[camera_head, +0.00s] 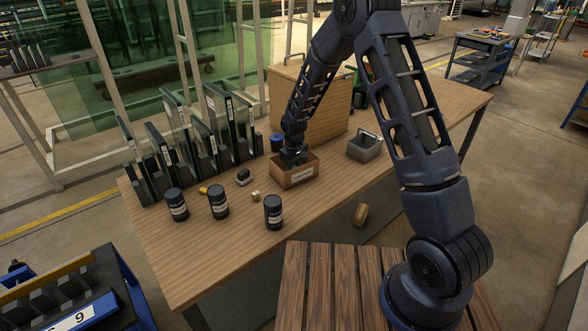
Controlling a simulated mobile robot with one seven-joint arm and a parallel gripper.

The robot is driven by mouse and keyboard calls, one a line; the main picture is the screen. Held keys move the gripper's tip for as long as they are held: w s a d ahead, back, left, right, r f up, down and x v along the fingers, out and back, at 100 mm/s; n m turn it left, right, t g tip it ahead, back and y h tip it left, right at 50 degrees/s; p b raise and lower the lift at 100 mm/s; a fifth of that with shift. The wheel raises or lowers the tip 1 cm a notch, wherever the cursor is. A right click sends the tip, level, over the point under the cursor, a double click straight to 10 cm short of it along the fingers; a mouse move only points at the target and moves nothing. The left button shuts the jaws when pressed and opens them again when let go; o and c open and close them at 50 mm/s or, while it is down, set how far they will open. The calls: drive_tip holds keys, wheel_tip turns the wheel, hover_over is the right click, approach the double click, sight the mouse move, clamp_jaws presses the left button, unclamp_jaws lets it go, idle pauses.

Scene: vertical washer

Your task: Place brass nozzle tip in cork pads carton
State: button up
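The cork pads carton (296,180) is a small open brown cardboard box with a white label on its front, standing on the wooden workbench. My gripper (292,160) points down at the carton's opening, its lower end hidden by or dark against the carton's inside. I cannot see whether its fingers are open or shut or hold anything. I cannot pick out the brass nozzle tip for certain. A small yellow piece (203,190) and a small tan piece (255,196) lie on the bench left of the carton, too small to identify.
Several black labelled canisters (273,212) stand at the bench's front left. A rack of upright glass panes (205,135) is behind them. A grey bin (364,147) stands right of the carton, a large wooden box (320,110) behind it. A blue-topped can (277,142) is close behind the carton.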

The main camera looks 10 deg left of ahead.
sight(294, 167)
drive_tip(key=shift+f, duration=0.15)
drive_tip(key=o, duration=1)
wheel_tip(294, 167, up, 12)
drive_tip(key=shift+r, duration=0.15)
drive_tip(key=shift+d, duration=0.1)
